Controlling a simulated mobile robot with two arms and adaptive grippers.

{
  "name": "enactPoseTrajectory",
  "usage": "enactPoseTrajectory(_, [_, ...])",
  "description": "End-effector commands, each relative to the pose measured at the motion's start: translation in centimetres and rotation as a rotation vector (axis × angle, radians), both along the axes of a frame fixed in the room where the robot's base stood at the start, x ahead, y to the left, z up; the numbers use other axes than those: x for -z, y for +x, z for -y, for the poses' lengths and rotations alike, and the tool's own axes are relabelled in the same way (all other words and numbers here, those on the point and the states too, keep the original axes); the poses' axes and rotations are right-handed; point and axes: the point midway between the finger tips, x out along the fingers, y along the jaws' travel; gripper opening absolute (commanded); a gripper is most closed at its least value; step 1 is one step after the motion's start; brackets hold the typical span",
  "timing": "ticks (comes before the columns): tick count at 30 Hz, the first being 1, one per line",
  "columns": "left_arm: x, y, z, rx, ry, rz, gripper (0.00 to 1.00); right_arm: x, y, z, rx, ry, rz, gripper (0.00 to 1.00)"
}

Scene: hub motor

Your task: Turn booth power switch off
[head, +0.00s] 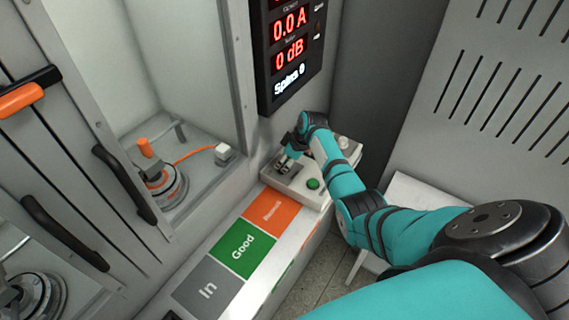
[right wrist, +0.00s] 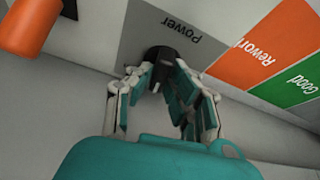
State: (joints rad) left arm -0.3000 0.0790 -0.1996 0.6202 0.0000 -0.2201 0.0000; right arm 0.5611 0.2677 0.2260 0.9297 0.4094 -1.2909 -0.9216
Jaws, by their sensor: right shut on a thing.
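The power switch is a small black knob (right wrist: 158,55) beside the word "Power" on a grey panel (right wrist: 200,30) in the right wrist view. My right gripper (right wrist: 165,72) has its fingers closed around this knob. In the head view my right gripper (head: 287,158) is small, at the left end of a pale control box (head: 300,190); the knob itself is mostly hidden there. I cannot read the switch's on or off position. My left gripper is not in view.
A red-digit display (head: 290,45) hangs above. Orange "Rework" (head: 270,210) and green "Good" (head: 241,246) panels lie in front. A booth with a motor (head: 165,185) is at left.

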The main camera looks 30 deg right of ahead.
Motion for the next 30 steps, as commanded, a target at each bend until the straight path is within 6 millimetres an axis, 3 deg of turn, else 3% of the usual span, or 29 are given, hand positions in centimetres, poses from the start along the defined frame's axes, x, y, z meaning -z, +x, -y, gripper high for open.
enactPoseTrajectory(15, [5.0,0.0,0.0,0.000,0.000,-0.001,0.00,0.7,0.1,0.1,-0.454,-0.001,-0.005,0.00])
enactPoseTrajectory(30, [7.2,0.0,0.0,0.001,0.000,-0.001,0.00,0.4,0.1,0.0,-0.651,0.002,-0.005,0.00])
